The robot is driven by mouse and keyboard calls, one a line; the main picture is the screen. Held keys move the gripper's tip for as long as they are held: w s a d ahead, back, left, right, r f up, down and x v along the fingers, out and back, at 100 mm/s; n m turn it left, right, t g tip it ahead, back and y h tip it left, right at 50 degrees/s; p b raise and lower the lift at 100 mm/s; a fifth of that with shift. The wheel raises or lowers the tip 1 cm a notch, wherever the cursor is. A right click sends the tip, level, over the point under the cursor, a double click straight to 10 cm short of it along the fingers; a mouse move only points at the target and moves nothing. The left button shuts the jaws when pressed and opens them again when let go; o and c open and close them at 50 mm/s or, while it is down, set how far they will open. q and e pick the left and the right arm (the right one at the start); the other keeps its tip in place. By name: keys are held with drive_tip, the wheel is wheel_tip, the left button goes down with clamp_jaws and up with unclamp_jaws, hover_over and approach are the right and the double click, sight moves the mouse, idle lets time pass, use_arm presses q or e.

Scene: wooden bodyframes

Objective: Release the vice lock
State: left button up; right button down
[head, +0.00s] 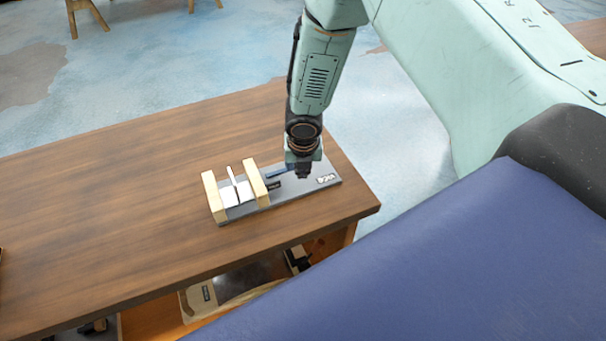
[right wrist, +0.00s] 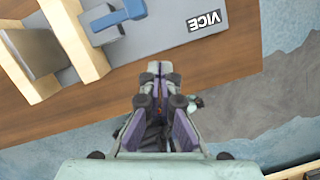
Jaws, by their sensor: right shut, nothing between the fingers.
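The vice (head: 290,195) lies on the wooden table near its right corner. It has a grey base, pale wooden jaws and a white piece between them. A blue lock lever (head: 277,173) sits on the base to the right of the jaws; the lever also shows in the right wrist view (right wrist: 122,17). My right gripper (head: 303,176) points down over the vice's right part, close to the lever. In the right wrist view the gripper (right wrist: 158,68) is shut and empty, with the lever beyond its tips. My left gripper is not in view.
The wooden table (head: 110,190) is clear to the left of the vice. A shelf below holds a tan tray-like item (head: 235,290). Chair legs (head: 88,15) stand far back on the blue floor. The table's right edge is close to the vice.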

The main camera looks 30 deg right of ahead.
drive_tip(key=p+v, duration=0.1)
drive_tip(key=v, duration=0.5)
drive_tip(key=shift+d+r, duration=0.2)
drive_tip(key=shift+r, duration=0.25)
drive_tip(key=shift+s+d, duration=0.1)
drive_tip(key=shift+s, duration=0.2)
drive_tip(key=shift+w, duration=0.2)
